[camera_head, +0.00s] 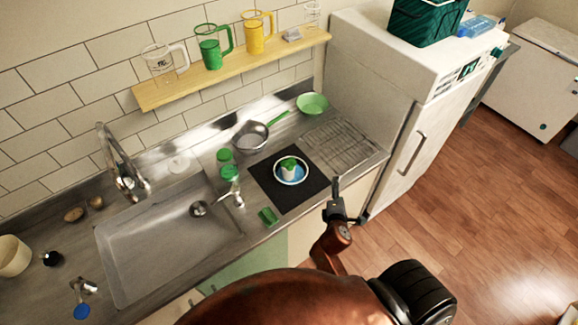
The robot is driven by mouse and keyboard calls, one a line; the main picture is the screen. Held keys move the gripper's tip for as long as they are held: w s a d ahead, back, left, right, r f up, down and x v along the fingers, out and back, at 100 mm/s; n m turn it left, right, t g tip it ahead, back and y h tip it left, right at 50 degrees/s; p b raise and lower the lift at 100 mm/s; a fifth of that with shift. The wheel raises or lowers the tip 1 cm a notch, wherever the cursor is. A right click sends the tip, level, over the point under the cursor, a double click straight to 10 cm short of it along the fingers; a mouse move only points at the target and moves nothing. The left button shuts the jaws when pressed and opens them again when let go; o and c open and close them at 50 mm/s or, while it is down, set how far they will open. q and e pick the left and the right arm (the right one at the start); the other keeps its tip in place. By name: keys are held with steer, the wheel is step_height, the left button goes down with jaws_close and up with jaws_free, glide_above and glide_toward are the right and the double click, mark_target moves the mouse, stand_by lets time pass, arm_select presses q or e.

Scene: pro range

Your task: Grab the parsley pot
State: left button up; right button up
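The parsley pot (289,169) looks like a small white pot with green leaves on top. It stands upright on a blue and white plate (293,181), which rests on a black mat on the counter. My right gripper (336,190) is dark and sits to the right of and nearer than the pot, close to the counter's front edge. It is apart from the pot and plate. Its fingers appear nearly edge-on, so their opening is unclear. My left gripper is not in view.
The sink (160,240) and a tap (120,170) are at the left. A green sponge (268,216), green-topped jars (225,158) and a strainer (250,136) are left of the pot. A drying rack (343,145) and white fridge (385,90) are right. Mugs stand on a shelf (235,68).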

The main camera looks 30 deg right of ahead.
steer(key=w+a+r+n+t, duration=0.2)
steer(key=w+r+n, duration=0.1)
steer(key=w+n, duration=0.15)
steer(key=n+t+y, duration=0.3)
steer(key=n, duration=1.1)
glide_toward(290, 172)
steer(key=x, duration=0.5)
steer(key=shift+d+r, duration=0.2)
steer(key=shift+d, duration=0.05)
steer(key=shift+w+f+n+y, duration=0.15)
steer(key=shift+w+n+y, duration=0.15)
steer(key=shift+w, duration=0.1)
steer(key=b+x, duration=0.1)
steer(key=x, duration=0.6)
steer(key=shift+t, duration=0.3)
steer(key=c, duration=1.5)
